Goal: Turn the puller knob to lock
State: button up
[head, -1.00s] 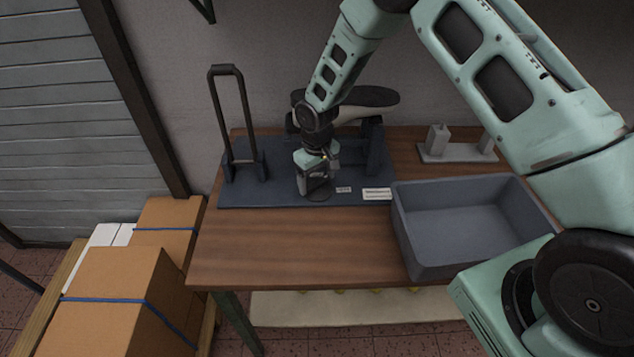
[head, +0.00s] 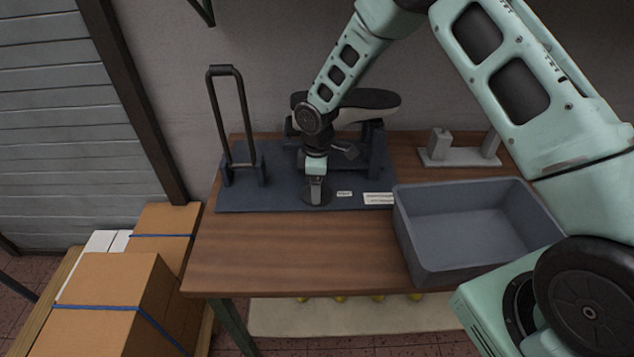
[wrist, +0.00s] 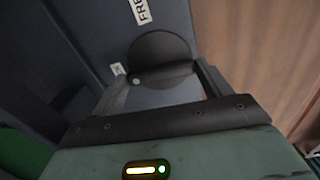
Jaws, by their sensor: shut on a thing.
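The puller knob (wrist: 160,52) is a dark round disc on the dark blue base plate (head: 240,201); the wrist view shows a raised bar across it and a pale dot near its left edge. In the head view my gripper (head: 315,201) points down over the knob and hides most of it. In the wrist view my gripper (wrist: 165,88) is shut on the knob's bar. A small white label shows beside the knob, and another label with letters starting "FRE" (wrist: 141,10) lies beyond it. A dark shoe-shaped last (head: 368,104) stands behind my arm on the fixture.
A tall black lever handle (head: 225,72) rises at the plate's left. A grey open bin (head: 425,276) stands on the wooden table (head: 290,255) at right, with a grey stand (head: 458,160) behind it. The table front is clear. Cardboard boxes (head: 105,290) sit at lower left.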

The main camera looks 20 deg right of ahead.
jog(key=shift+r+n, duration=0.1)
jog(key=shift+n, duration=0.5)
jog(key=o, duration=1)
